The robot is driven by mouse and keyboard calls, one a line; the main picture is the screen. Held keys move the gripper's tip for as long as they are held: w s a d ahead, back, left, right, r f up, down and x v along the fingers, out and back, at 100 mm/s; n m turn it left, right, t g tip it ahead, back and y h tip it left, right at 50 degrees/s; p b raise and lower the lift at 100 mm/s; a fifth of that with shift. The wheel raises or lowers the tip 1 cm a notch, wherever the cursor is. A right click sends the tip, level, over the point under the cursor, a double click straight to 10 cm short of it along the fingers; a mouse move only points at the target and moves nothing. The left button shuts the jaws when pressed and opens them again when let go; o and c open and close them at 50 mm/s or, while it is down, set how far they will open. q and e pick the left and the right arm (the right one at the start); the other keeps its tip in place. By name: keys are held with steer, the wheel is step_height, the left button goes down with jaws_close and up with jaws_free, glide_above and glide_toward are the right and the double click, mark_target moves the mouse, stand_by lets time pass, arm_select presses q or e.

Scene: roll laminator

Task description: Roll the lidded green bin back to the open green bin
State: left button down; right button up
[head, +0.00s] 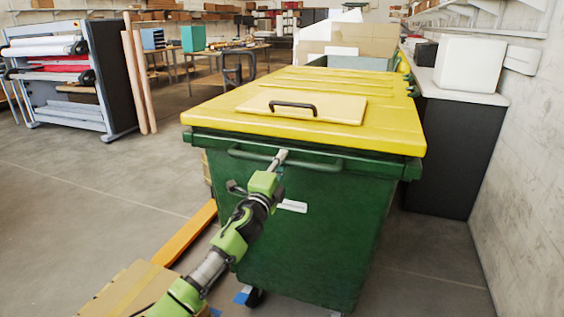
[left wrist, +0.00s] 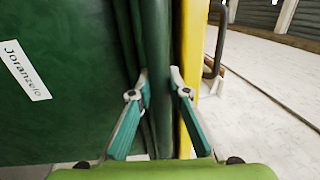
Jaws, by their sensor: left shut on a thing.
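The lidded green bin (head: 310,220) stands close in front of me, its yellow lid (head: 350,120) shut. A dark handle sits on the lid. A green bar handle (head: 330,166) runs across its near side under the rim. My left gripper (head: 279,160) is shut on this bar handle. In the left wrist view its fingers (left wrist: 159,80) sit either side of a dark green edge, beside the bin's labelled wall (left wrist: 70,100). Behind the lid shows part of an open container (head: 347,63) with cardboard in it, likely the open green bin; its body is mostly hidden. My right gripper is out of view.
A dark cabinet (head: 455,150) with a white top stands close on the right, against the wall. An orange bar (head: 188,236) and a cardboard box (head: 130,290) are on the floor at left. A roll machine (head: 70,75) stands far left. Floor between is clear.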

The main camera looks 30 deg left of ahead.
arm_select(q)
steer(key=shift+r, duration=0.1)
steer(key=c, duration=1.9)
jaws_free()
steer(key=v, duration=1.2)
